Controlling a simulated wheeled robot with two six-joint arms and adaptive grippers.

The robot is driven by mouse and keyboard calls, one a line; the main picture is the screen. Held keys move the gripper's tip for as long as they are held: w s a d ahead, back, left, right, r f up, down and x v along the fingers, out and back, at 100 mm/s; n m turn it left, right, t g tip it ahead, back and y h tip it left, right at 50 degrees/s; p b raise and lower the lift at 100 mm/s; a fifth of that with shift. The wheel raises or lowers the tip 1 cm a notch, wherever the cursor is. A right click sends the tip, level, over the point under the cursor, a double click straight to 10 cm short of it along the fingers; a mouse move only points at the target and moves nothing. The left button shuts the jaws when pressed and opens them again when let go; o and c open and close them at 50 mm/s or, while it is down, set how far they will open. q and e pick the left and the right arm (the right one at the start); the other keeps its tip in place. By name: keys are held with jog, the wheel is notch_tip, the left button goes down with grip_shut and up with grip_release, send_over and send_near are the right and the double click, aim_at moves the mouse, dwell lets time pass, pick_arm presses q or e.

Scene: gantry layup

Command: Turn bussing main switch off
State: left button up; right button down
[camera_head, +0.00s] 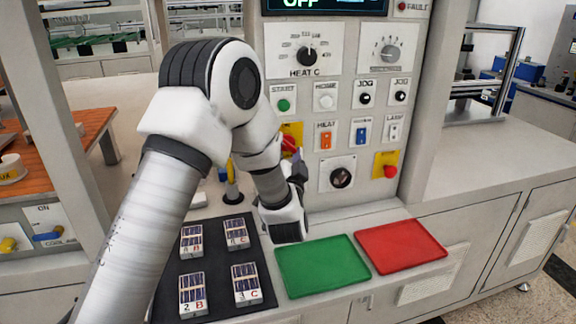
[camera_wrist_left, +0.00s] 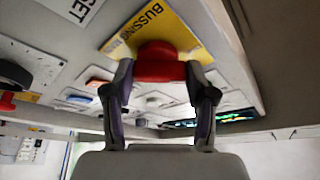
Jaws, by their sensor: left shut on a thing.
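The bussing main switch is a red rotary knob (camera_head: 289,143) on a yellow plate (camera_head: 296,128), on the upright panel behind my left arm. In the left wrist view the red knob (camera_wrist_left: 158,62) sits between the two fingers, in front of the yellow plate (camera_wrist_left: 190,36) lettered "BUSSING MA...". My left gripper (camera_wrist_left: 160,78) is shut on the knob, one finger at each side. In the head view my left gripper (camera_head: 294,157) is partly hidden by its own wrist. The knob's pointer and its off mark cannot be made out. My right gripper is not in view.
The panel also has a HEAT dial (camera_head: 306,56), a green START button (camera_head: 284,104), coloured rockers (camera_head: 326,139) and a red button on yellow (camera_head: 389,170). A display (camera_head: 322,5) reads "OFF". Below lie a green tray (camera_head: 322,266), a red tray (camera_head: 401,246) and a dark mat with cells (camera_head: 216,268).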

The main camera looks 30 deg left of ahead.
pick_arm(q)
jog(key=n+y+b, duration=0.1)
jog(key=n+b, duration=0.1)
jog(key=n, duration=0.1)
jog(key=n+g+y+b, duration=0.1)
jog(key=n+b, duration=0.1)
jog(key=b, duration=0.1)
jog(key=n+y+b, duration=0.1)
jog(key=n+b, duration=0.2)
jog(key=shift+w+f+n+y, duration=0.1)
jog(key=shift+f+n+y, duration=0.2)
jog(key=shift+f+y, duration=0.1)
jog(key=shift+r+n+g+y+b, duration=0.1)
jog(key=shift+n+g+y+b, duration=0.45)
jog(key=shift+n, duration=0.4)
jog(key=shift+r+n+g+y+b, duration=0.1)
jog(key=shift+n+g+y+b, duration=0.3)
jog(key=shift+n+b, duration=0.4)
jog(key=shift+n, duration=0.25)
jog(key=o, duration=1.2)
jog(key=shift+c, duration=0.2)
